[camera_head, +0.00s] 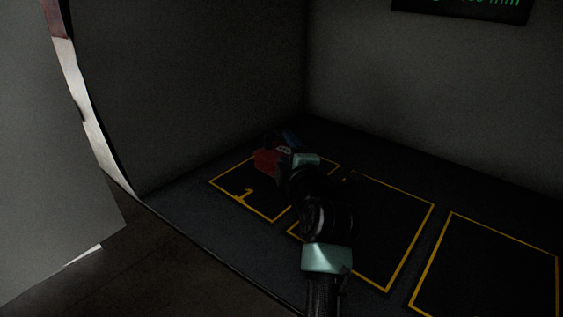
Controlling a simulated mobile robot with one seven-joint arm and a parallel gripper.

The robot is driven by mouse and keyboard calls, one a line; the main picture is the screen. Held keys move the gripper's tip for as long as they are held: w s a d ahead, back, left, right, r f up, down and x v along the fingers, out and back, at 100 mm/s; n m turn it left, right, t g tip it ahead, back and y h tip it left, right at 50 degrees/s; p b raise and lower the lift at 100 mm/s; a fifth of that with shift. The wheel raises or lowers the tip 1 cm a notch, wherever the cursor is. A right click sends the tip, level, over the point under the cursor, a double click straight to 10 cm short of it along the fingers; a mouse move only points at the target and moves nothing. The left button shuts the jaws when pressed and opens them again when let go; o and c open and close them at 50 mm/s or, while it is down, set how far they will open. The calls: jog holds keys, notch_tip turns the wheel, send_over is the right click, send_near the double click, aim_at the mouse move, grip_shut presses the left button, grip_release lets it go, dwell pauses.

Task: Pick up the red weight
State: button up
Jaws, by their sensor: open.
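The red weight (265,161) stands at the back of the yellow-outlined square marked 1, on the dark floor of the bay. A dark handle-like shape shows above it. My arm reaches in from the bottom of the view. My gripper (282,164) is open, at the right side of the red weight, and hides part of it. I cannot tell whether the fingers touch the weight or are around it. The fingertips are too dark and small to make out clearly.
A dark blue object (291,139) is just behind my gripper, partly hidden. Two more yellow-outlined squares (404,260) lie to the right; the rightmost (490,265) looks empty. Grey walls (215,90) close the bay at left and back. A sign (462,8) with green text hangs at top right.

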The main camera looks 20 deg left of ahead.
aim_at(282, 138)
jog(key=shift+r+x, duration=0.15)
jog(key=shift+x, duration=1.3)
jog(key=shift+r+x, duration=0.2)
jog(key=shift+x, duration=1.25)
jog(key=shift+w+d, duration=0.1)
jog(key=shift+w, duration=0.05)
grip_shut()
jog(key=shift+f, duration=0.1)
